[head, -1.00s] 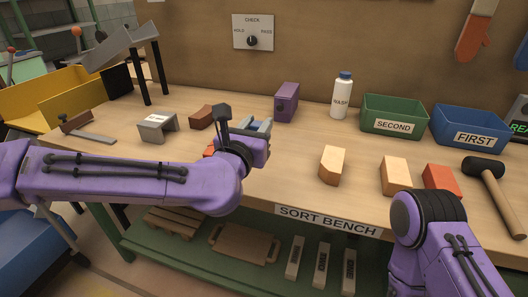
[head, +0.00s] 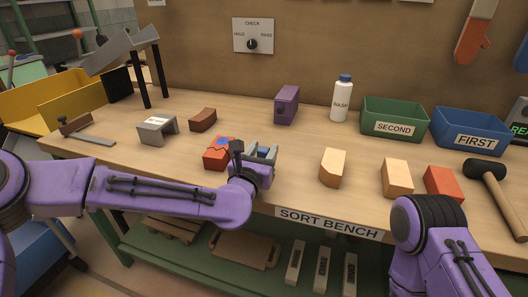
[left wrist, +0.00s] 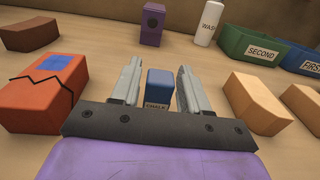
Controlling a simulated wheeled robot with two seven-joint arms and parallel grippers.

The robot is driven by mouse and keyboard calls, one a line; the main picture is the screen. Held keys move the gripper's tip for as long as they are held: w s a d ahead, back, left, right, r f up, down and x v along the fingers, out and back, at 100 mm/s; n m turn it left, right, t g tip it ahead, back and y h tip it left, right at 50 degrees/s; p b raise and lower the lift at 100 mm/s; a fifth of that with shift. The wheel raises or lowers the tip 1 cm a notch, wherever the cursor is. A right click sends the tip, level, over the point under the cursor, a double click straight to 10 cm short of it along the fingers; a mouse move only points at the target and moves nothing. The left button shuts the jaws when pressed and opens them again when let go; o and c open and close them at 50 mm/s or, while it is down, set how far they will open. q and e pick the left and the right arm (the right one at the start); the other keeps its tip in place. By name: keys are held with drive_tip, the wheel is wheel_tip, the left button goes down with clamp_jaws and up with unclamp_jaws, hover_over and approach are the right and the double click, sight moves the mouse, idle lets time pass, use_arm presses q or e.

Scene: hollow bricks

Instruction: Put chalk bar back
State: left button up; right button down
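A blue bar (left wrist: 160,88) labelled CHALK is in the left wrist view between the two fingers of my left gripper (left wrist: 160,85). A gap shows on each side of it, so the gripper is open and not clamped on it. In the head view the left gripper (head: 262,154) is low over the front middle of the bench, and a bit of the blue bar (head: 263,153) shows between its fingers; most of the bar is hidden. My right gripper is not in view; only the right arm shows.
A cracked red brick (head: 214,156) with a blue patch is just left of the gripper. A tan brick (head: 332,168) is to the right. A purple block (head: 286,104), white bottle (head: 341,100), green SECOND bin (head: 394,122) and blue FIRST bin (head: 470,132) stand behind.

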use_arm(q)
drive_tip(key=shift+o, duration=0.5)
drive_tip(key=shift+r, duration=0.2)
drive_tip(key=b+v, duration=0.1)
drive_tip(key=v, duration=1.1)
idle(0.5)
